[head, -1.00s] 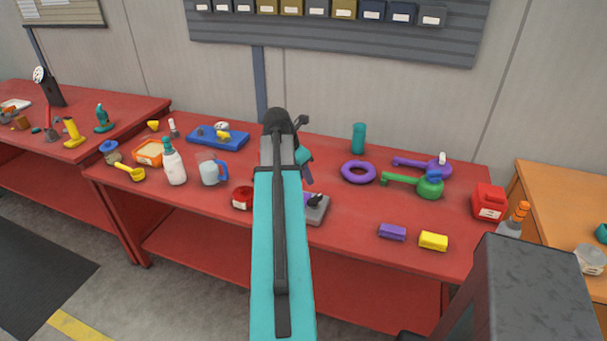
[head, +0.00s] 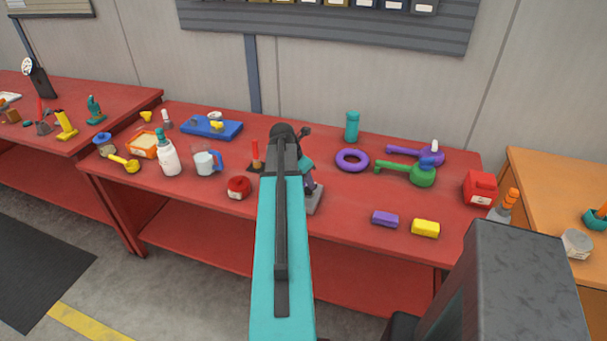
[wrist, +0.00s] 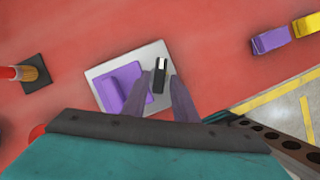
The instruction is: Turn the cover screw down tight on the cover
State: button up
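A light grey plate (wrist: 97,76) lies on the red bench in the wrist view, with a purple block (wrist: 118,88) on it, likely the cover. Beside the block stands a small black piece with a white stripe (wrist: 160,77), likely the cover screw. My gripper (wrist: 160,80) is over the plate, its two purple-grey fingers apart, one on each side of the black piece. I cannot tell whether they touch it. In the head view my arm hides most of this; only the grey plate's edge (head: 314,201) shows beside my gripper (head: 311,188).
An orange-red post on a dark base (head: 255,158) and a red pot (head: 238,188) stand left of my arm. A purple block (head: 384,218) and a yellow block (head: 425,228) lie right, near the front edge. A purple ring (head: 352,161) lies behind.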

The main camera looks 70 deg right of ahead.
aim_at(309, 191)
jog(key=shift+p+x, duration=0.35)
jog(key=shift+x, duration=1.65)
jog(key=shift+c, duration=0.2)
grip_shut()
